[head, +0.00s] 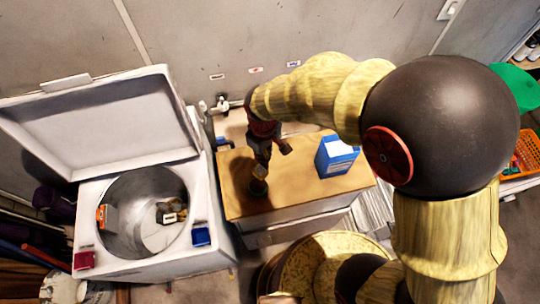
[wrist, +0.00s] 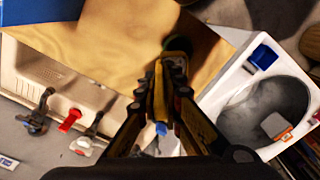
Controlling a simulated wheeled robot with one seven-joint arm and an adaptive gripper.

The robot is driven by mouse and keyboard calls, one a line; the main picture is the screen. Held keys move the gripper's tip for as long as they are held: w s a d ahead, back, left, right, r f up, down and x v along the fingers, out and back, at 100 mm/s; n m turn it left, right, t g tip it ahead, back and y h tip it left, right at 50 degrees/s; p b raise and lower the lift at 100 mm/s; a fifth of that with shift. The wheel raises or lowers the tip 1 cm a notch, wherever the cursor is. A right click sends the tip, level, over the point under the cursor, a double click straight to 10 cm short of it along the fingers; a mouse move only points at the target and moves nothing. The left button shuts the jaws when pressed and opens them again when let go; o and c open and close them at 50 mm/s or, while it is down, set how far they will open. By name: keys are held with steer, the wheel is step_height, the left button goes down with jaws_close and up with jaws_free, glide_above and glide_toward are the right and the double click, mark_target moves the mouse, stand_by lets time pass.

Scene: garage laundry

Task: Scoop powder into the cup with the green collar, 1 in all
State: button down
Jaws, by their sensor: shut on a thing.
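My gripper (head: 262,160) points down over the wooden cabinet top. In the wrist view my gripper (wrist: 167,75) is shut on a thin yellow-tan piece (wrist: 159,95), which looks like the scoop's handle. A small dark cup with a green rim (head: 258,188) stands near the cabinet top's front left, just below my gripper. The cup also shows in the wrist view (wrist: 178,44), just beyond my fingertips and partly hidden by them. The scoop's bowl and any powder cannot be made out. A blue and white box (head: 337,157) stands to the right on the cabinet.
A white washer (head: 150,268) with its lid (head: 105,125) raised stands left of the cabinet, with items in its drum. A blue holder (head: 201,236) and a red one (head: 84,260) sit on its front. Taps and a sink lie behind the cabinet. The cabinet's front right is clear.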

mark_target(256, 175)
steer(key=shift+s+a+f+t+h+b, duration=0.4)
steer(key=shift+s+t+h+b, duration=0.15)
steer(key=shift+b, duration=1.1)
steer(key=t+h+b, duration=0.1)
steer(key=b, duration=0.2)
steer(key=s+a+f+t+h+b, duration=0.1)
steer(key=b, duration=0.3)
steer(key=shift+t+b, duration=0.3)
steer(key=shift+t, duration=0.05)
steer(key=b, duration=0.2)
steer(key=s+a+t+h+b, duration=0.1)
steer(key=shift+f+t+b, duration=0.3)
steer(key=shift+b, duration=0.05)
steer(key=t+h+b, duration=0.1)
steer(key=b, duration=0.1)
steer(key=s+a+f+t+h+b, duration=0.1)
steer(key=b, duration=0.1)
steer(key=s+a+f+t+h+b, duration=0.1)
steer(key=t+b, duration=0.1)
steer(key=shift+s+h, duration=0.25)
steer(key=shift+h, duration=0.1)
steer(key=t+h+b, duration=0.1)
steer(key=s+f+t+b, duration=0.1)
steer(key=b, duration=0.1)
steer(key=shift+a+f+h, duration=0.1)
steer(key=shift+a+h, duration=0.25)
steer(key=shift+h, duration=0.05)
steer(key=shift+s+a+f+t+h+b, duration=0.15)
steer(key=shift+s+a+t+h+b, duration=0.2)
steer(key=shift+t+h+b, duration=0.3)
